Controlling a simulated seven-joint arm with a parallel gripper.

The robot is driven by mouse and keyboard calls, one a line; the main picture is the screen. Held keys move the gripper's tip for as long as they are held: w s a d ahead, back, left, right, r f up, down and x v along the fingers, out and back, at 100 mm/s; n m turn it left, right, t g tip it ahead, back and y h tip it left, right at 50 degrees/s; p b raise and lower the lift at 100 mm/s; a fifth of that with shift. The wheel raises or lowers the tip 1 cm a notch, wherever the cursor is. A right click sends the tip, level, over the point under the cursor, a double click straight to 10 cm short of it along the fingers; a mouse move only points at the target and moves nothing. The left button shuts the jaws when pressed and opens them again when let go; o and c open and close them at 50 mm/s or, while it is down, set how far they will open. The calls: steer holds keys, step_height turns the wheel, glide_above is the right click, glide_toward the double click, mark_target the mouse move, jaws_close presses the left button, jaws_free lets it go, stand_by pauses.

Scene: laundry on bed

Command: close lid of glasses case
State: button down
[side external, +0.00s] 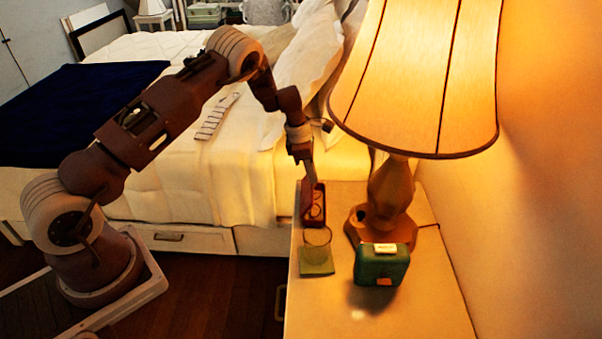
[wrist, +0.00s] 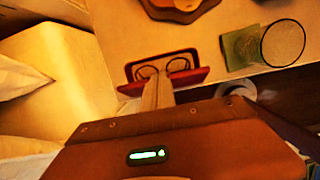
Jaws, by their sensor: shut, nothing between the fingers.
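The glasses case (side external: 314,205) is a small dark red case on the nightstand, near its bed-side edge. It stands open, and a pair of round glasses lies inside; the glasses (wrist: 163,67) also show in the wrist view. The case's red lid (wrist: 190,77) shows on the near side in the wrist view. My gripper (side external: 308,178) points down at the far end of the case. In the wrist view my gripper's fingers (wrist: 157,88) are together and reach over the lid's edge. Whether they touch the lid I cannot tell.
A drinking glass (side external: 317,237) stands on a green coaster (side external: 316,263) just in front of the case. A lit lamp (side external: 390,200) and a teal box (side external: 381,266) stand to the right. The bed (side external: 250,185) is beside the nightstand (side external: 420,310), whose front is clear.

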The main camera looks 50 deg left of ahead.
steer(key=w+d+f, duration=0.2)
steer(key=w+d, duration=0.1)
steer(key=shift+f, duration=0.2)
steer(key=shift+w+d+f, duration=0.6)
steer(key=shift+f, duration=0.25)
steer(key=shift+w+d+x, duration=0.1)
steer(key=shift+x, duration=0.65)
steer(key=shift+w+d+x, duration=0.15)
steer(key=shift+x, duration=0.65)
steer(key=shift+r, duration=0.1)
